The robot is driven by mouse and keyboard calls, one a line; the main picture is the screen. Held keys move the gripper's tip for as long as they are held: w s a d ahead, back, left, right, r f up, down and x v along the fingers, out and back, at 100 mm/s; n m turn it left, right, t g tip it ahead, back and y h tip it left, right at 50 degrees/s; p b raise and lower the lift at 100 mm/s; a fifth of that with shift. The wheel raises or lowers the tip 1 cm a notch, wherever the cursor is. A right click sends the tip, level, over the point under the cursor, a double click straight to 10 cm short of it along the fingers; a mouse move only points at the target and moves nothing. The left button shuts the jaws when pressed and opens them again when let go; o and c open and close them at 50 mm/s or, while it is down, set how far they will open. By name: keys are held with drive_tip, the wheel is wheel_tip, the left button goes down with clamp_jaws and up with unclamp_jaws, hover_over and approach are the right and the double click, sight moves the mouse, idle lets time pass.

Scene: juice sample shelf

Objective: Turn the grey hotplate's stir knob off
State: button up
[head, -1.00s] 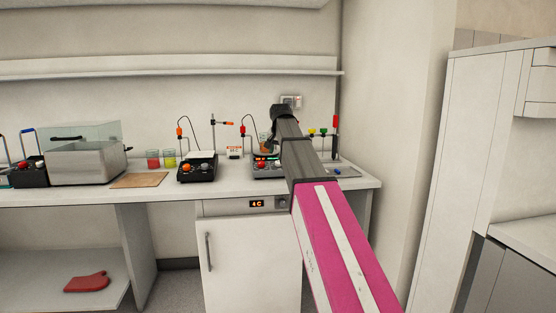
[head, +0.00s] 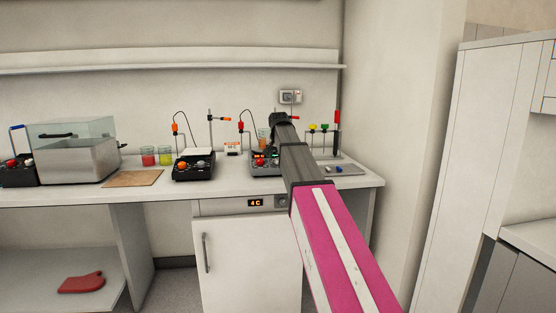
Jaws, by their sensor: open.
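The grey hotplate (head: 258,170) stands on the bench, partly hidden behind my arm. A red knob (head: 259,162) and a small lit display show on its front. Its stir knob's setting is too small to read, and the hotplate's right side is covered. My arm reaches out over the bench, and my gripper (head: 272,143) hangs at its far end, dark and small, over or just at the hotplate. My gripper is open, with its fingertips mostly hidden; I cannot tell whether it touches a knob.
A black hotplate (head: 194,171) with an orange knob stands to the left. Further left are a brown board (head: 133,179), red (head: 148,157) and green (head: 165,157) beakers and a clear-lidded bath (head: 75,162). A grey tray (head: 345,171) lies right of my arm. A shelf (head: 170,60) runs above.

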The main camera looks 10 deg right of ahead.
drive_tip(key=shift+x, duration=0.95)
drive_tip(key=c, duration=0.9)
drive_tip(key=shift+n, duration=0.3)
drive_tip(key=n, duration=0.5)
drive_tip(key=shift+d+y, duration=0.1)
drive_tip(key=shift+y, duration=0.2)
drive_tip(key=n, duration=0.6)
drive_tip(key=shift+y, duration=0.4)
drive_tip(key=shift+n, duration=0.4)
